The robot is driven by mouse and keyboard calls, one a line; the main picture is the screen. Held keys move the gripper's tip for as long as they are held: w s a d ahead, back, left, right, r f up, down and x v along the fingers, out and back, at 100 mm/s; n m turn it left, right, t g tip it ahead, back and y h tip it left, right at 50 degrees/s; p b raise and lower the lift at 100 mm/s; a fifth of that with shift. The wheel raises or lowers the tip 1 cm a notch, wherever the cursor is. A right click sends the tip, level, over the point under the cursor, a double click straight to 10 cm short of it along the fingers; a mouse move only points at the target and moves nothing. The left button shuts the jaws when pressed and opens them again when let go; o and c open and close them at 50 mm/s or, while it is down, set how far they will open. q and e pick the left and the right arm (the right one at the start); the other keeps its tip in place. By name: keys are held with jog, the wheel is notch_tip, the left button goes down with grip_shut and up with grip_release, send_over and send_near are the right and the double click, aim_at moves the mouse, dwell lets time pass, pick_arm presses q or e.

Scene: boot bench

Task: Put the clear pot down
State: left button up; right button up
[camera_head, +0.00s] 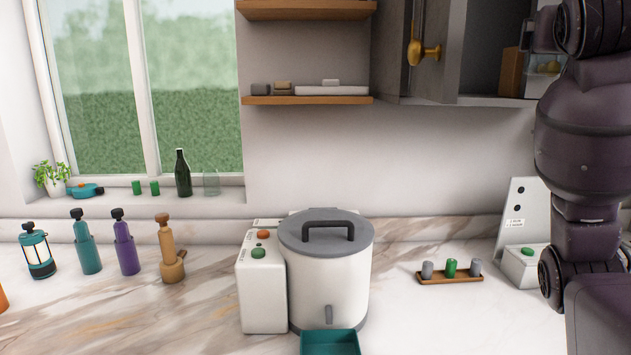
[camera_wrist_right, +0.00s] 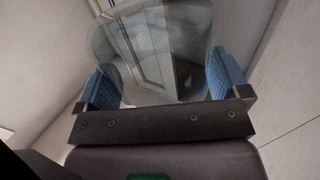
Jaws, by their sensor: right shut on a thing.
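The clear pot (camera_wrist_right: 150,60) is see-through and fills the upper middle of the right wrist view, with a cabinet-like shape showing through it. My right gripper (camera_wrist_right: 165,85) is shut on it, with one blue finger pad at each side. In the head view my right arm fills the right edge and its gripper cannot be made out. My left gripper is not in view.
A white pot with a grey lid (camera_head: 327,265) stands mid-counter behind a teal tray (camera_head: 330,343). Several bottles stand left. A small wooden rack (camera_head: 450,279) lies right, with bare counter around it. An open cabinet door (camera_head: 432,50) hangs above.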

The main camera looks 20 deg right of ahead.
jog(key=w+a+f+n+t+y, duration=0.25)
jog(key=w+f, duration=0.35)
jog(key=f, duration=0.6)
jog(key=w+a+f+n+t+y, duration=0.2)
jog(key=w+a+f+n+y, duration=0.15)
jog(key=w+f, duration=0.6)
jog(key=s+a+f+n+y, duration=0.2)
jog(key=s+f+y, duration=0.15)
jog(key=f, duration=0.65)
jog(key=s+a+f+n+y, duration=0.2)
jog(key=s+f+y, duration=0.15)
jog(key=f, duration=0.55)
jog(key=s+a+f+n+y, duration=0.25)
jog(key=f+y, duration=0.25)
jog(key=f, duration=0.5)
jog(key=a+f+m+t+h, duration=0.1)
jog(key=a+f+m+h, duration=0.1)
jog(key=a, duration=1.5)
jog(key=shift+w+a+m+h, duration=0.25)
jog(key=shift+m+h, duration=0.2)
jog(key=shift+h, duration=0.85)
jog(key=shift+r+t, duration=0.1)
jog(key=shift+t, duration=0.15)
